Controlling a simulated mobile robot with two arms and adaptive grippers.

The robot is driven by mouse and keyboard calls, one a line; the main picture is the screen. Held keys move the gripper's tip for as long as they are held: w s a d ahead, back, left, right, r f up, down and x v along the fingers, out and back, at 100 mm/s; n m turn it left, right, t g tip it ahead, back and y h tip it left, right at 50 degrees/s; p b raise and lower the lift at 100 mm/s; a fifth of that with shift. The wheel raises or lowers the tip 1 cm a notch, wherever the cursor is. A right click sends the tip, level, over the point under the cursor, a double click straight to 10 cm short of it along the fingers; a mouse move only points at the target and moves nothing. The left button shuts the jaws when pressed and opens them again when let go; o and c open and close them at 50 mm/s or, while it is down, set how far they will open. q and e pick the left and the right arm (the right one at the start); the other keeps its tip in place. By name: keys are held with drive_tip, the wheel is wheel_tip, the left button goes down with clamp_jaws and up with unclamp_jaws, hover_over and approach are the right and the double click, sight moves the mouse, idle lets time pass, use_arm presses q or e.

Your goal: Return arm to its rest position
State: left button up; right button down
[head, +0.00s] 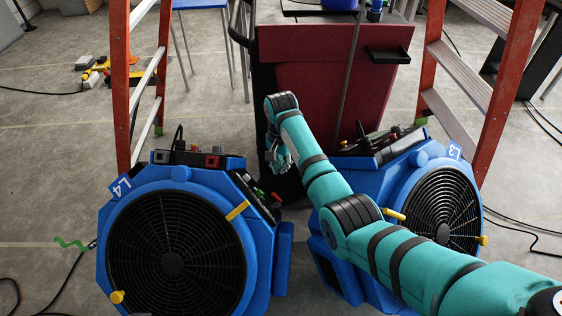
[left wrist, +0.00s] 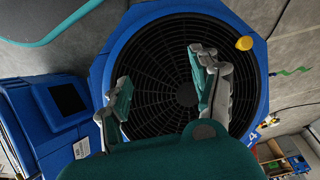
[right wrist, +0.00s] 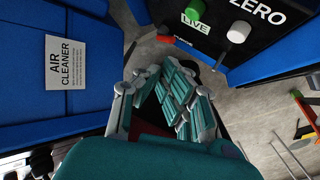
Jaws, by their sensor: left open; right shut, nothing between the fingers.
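My right arm (head: 385,235) in teal sleeves reaches from the lower right of the head view up between two blue fan units. My right gripper (head: 280,158) is at its far end, in the gap between the units. In the right wrist view its fingers (right wrist: 154,75) are shut with nothing held. My left gripper does not show in the head view. In the left wrist view my left gripper (left wrist: 163,72) is open and empty, in front of the round black grille (left wrist: 160,55) of a blue fan unit.
The unit marked L4 (head: 107,215) stands left and the unit marked L3 (head: 350,165) right. The right wrist view shows a blue AIR CLEANER side (right wrist: 65,110) and a LIVE/ZERO panel (right wrist: 262,50) close by. A red cart (head: 320,48) and orange ladders (head: 120,85) stand behind.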

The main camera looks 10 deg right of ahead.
drive_tip(key=shift+r, duration=0.9)
